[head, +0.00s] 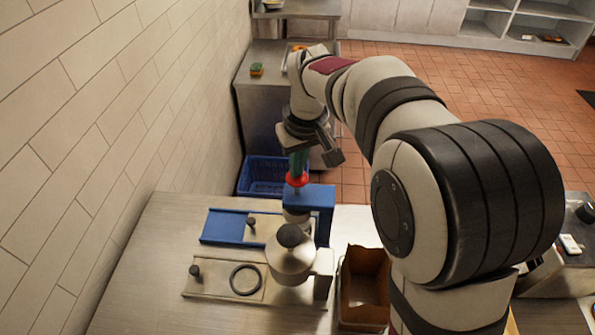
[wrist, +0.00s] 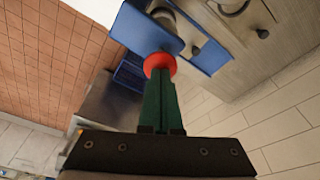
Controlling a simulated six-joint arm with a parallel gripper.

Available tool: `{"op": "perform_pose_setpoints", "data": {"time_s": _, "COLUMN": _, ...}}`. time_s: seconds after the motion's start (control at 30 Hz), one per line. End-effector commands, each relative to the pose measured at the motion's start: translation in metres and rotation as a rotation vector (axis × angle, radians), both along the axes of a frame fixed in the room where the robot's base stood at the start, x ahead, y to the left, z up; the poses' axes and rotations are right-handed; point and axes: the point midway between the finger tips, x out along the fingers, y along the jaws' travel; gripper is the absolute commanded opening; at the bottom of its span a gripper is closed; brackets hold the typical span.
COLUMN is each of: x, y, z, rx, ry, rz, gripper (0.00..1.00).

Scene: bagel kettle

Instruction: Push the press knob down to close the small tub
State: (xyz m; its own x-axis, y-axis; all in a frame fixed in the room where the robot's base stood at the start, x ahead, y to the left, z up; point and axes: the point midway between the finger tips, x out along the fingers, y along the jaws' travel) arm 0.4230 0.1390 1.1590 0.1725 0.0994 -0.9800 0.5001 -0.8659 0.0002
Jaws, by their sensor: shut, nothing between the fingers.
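The red press knob (head: 297,180) sits on top of the blue press (head: 318,196) on the metal table. My gripper (head: 297,172), with green fingers, points down right over the knob. Its fingers are closed with nothing between them. In the wrist view the fingertips (wrist: 157,80) overlap the edge of the red knob (wrist: 159,63); I cannot tell whether they touch or press it. A pale round part (head: 295,215) shows under the blue press head, perhaps the small tub; the press hides most of it, so its lid cannot be made out.
A cream press (head: 290,262) with a dark knob stands in front of the blue one. Its flat base holds a dark ring (head: 246,280). A brown open box (head: 364,283) stands to the right, a blue crate (head: 262,172) behind. A tiled wall runs along the left.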

Motion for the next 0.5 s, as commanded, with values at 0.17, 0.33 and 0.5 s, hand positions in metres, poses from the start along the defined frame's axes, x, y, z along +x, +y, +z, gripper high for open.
{"op": "perform_pose_setpoints", "data": {"time_s": 0.17, "x": 0.000, "y": 0.000, "z": -0.008, "rx": -0.001, "ry": 0.001, "rz": 0.000, "gripper": 0.00}}
{"op": "perform_pose_setpoints", "data": {"time_s": 0.33, "x": 0.000, "y": 0.000, "z": -0.015, "rx": 0.000, "ry": 0.002, "rz": 0.000, "gripper": 0.00}}
{"op": "perform_pose_setpoints", "data": {"time_s": 0.5, "x": 0.000, "y": 0.000, "z": -0.022, "rx": 0.000, "ry": 0.002, "rz": 0.000, "gripper": 0.00}}
